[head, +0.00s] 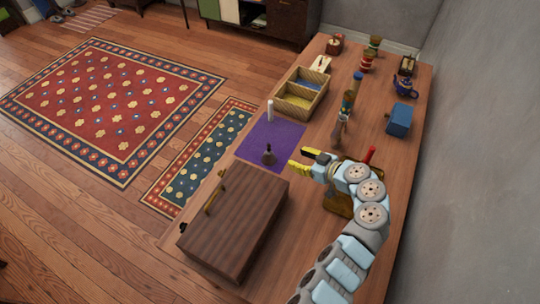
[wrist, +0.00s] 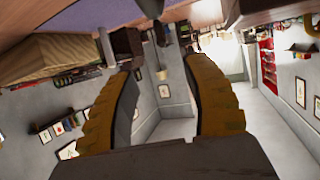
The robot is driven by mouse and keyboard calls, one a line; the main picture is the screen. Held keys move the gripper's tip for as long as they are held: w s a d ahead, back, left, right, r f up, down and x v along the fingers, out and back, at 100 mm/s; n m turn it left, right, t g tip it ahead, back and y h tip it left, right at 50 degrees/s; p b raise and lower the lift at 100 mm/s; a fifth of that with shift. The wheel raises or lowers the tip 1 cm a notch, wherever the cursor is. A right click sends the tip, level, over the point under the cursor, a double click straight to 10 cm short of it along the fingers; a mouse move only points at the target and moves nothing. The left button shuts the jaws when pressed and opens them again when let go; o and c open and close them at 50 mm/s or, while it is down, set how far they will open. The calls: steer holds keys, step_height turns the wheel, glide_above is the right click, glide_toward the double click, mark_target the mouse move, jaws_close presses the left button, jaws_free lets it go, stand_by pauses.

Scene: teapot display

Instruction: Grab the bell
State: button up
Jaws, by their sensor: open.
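The bell (head: 268,155) looks like the small dark item with an upright handle, standing on the purple mat (head: 285,135) on the table. My gripper (head: 301,161) is open and empty, just right of the bell in the head view, its yellow fingers pointing toward it with a small gap. In the wrist view the two yellow fingers (wrist: 165,95) are spread wide. That view is upside down; a dark handle-like shape (wrist: 160,35) shows at the top between the fingers, probably the bell's handle.
A white candle-like item (head: 270,111) stands at the mat's far side. A large dark wooden box (head: 235,220) is close on the near side. A divided wooden tray (head: 300,92) lies beyond. A blue box (head: 399,120) and a tall bottle-like item (head: 348,101) stand to the right.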

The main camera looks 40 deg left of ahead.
mark_target(269, 152)
steer(key=x, duration=0.9)
steer(key=shift+w+a+b, duration=0.1)
steer(key=shift+a+b, duration=0.1)
steer(key=shift+b, duration=0.15)
steer(key=shift+a+f+b, duration=0.35)
steer(key=shift+a+f, duration=0.65)
steer(key=shift+a, duration=0.15)
steer(key=shift+b+x, duration=0.4)
steer(key=shift+x, duration=0.75)
jaws_close()
